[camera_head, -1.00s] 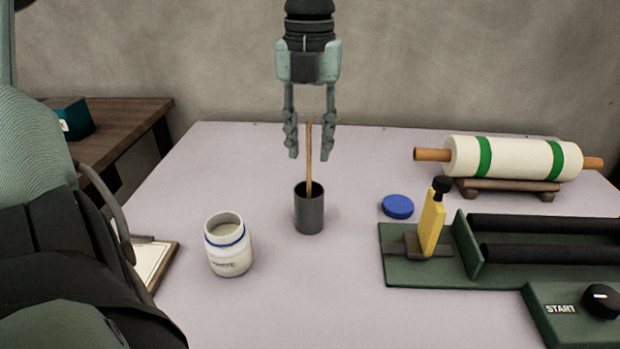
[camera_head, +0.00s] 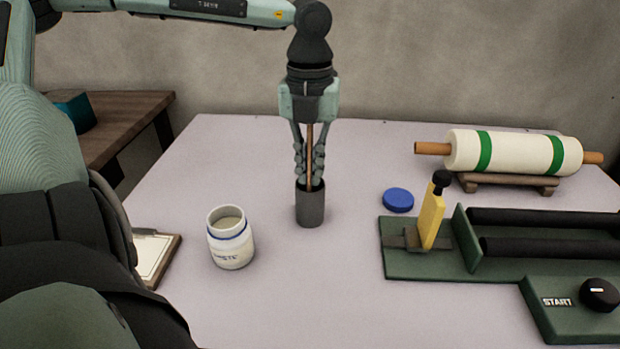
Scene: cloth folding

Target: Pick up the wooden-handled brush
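The wooden-handled brush (camera_head: 309,150) stands upright in a dark grey cup (camera_head: 310,210) near the middle of the table; its lower end is hidden inside the cup. My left gripper (camera_head: 310,180) points straight down over the cup. Its two fingers are drawn in on either side of the brown handle and appear to press against it, with the fingertips just at the cup's rim. My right gripper is not in view.
An open white paste jar (camera_head: 231,240) stands left of the cup. A blue lid (camera_head: 398,200), a green fixture (camera_head: 430,265) with a yellow upright piece (camera_head: 431,222), and a white roller (camera_head: 515,152) are to the right. A clipboard (camera_head: 153,258) lies at left.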

